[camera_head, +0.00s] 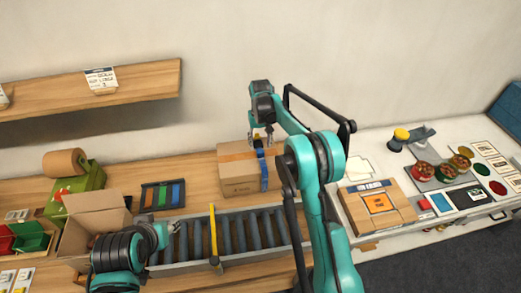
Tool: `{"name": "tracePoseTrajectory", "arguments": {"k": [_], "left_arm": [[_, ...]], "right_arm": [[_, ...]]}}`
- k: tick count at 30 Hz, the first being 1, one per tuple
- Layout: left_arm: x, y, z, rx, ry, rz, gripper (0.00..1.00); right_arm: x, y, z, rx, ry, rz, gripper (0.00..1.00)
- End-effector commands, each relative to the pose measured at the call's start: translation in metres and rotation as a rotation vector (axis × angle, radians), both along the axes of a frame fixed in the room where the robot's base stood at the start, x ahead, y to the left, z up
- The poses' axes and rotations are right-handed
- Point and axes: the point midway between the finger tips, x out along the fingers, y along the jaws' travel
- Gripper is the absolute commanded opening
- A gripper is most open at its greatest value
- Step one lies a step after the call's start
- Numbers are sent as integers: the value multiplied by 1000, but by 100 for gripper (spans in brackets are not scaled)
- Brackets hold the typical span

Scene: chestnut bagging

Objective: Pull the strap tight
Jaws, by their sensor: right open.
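A closed cardboard box (234,176) stands behind the roller conveyor, near the middle. A blue strap (264,174) runs over its right end and down its front. My right gripper (262,136) is open and points down at the strap's top edge. I cannot tell whether its fingers touch the strap. My left arm comes in at the lower left, and its end, where the left gripper (166,240) is, sits over the conveyor's left part. Its fingers are too small and covered to read.
The roller conveyor (236,259) has a yellow bar (213,236) across it. An open carton (95,222) stands left, beside a green box (78,186). A tray with coloured strips (162,195) lies behind the conveyor. A wooden shelf (140,92) overhangs the left. Bowls (425,171) stand at right.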

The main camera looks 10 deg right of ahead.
Motion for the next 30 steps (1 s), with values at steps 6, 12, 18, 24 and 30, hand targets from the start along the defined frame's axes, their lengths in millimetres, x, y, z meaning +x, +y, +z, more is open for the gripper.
{"name": "tracePoseTrajectory", "arguments": {"k": [6, 12, 18, 24, 30], "left_arm": [[0, 0, -5, 0, 0, 0, 40], [0, 0, -6, 0, 0, 0, 40], [0, 0, -6, 0, 0, 0, 40], [0, 0, -6, 0, 0, 0, 40], [0, 0, -6, 0, 0, 0, 40]], "right_arm": [[0, 0, -37, 0, -1, 0, 48], [0, 0, -51, 0, -1, 0, 48], [0, 0, -52, 0, -1, 0, 48], [0, 0, -52, 0, -1, 0, 11], [0, 0, -52, 0, -2, 0, 0]]}}
